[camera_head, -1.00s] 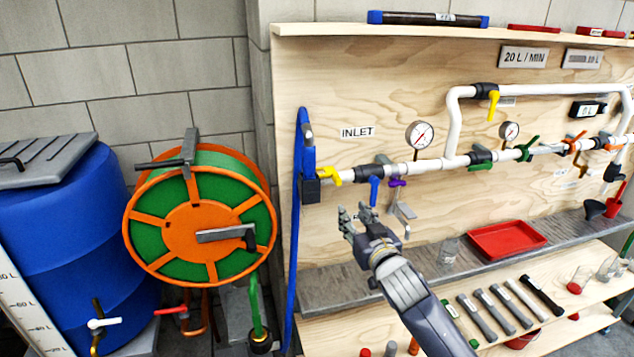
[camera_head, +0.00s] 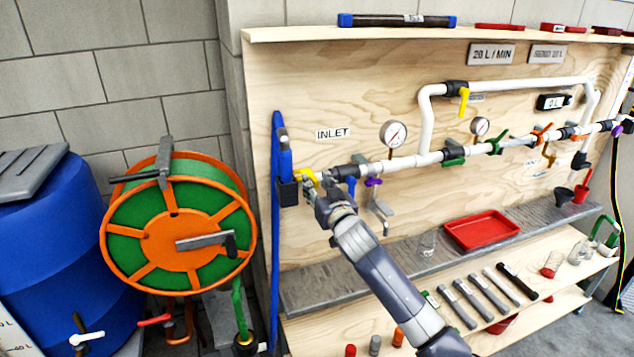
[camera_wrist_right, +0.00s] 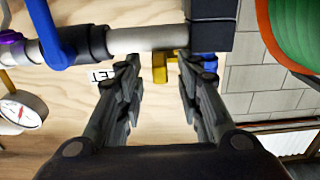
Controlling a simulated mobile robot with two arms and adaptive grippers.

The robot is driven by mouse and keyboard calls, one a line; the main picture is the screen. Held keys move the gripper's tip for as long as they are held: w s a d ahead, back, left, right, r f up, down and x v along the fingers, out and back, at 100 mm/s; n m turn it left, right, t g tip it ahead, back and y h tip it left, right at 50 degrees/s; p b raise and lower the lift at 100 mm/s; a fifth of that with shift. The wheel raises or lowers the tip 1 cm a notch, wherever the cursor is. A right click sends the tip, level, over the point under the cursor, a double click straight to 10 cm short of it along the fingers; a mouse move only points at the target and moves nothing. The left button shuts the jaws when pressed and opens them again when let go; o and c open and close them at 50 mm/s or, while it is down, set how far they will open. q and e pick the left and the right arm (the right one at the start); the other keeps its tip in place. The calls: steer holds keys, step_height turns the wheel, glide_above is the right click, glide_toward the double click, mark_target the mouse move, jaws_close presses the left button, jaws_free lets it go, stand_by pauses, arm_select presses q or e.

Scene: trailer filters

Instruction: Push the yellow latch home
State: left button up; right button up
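The yellow latch (camera_head: 305,176) is at the inlet end of the white pipe, beside the dark coupling on the blue hose. My right gripper (camera_head: 318,192) is at the latch and partly covers it in the head view. In the right wrist view the yellow latch (camera_wrist_right: 160,68) shows beyond and between the two fingers, below the grey pipe. The fingers of the right gripper (camera_wrist_right: 158,63) are apart with nothing held between them. Whether a fingertip touches the latch I cannot tell. My left gripper is not in view.
The blue hose (camera_head: 276,235) hangs left of the latch. A blue valve handle (camera_wrist_right: 47,32) and a pressure gauge (camera_head: 394,133) are close by on the pipe. The hose reel (camera_head: 172,240) stands to the left. A red tray (camera_head: 482,231) lies on the grey shelf.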

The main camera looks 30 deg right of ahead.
steer(key=shift+w, duration=0.25)
jaws_close()
steer(key=shift+w+a, duration=0.25)
steer(key=shift+a, duration=0.9)
jaws_free()
steer(key=shift+w+a, duration=0.1)
steer(key=shift+a, duration=0.05)
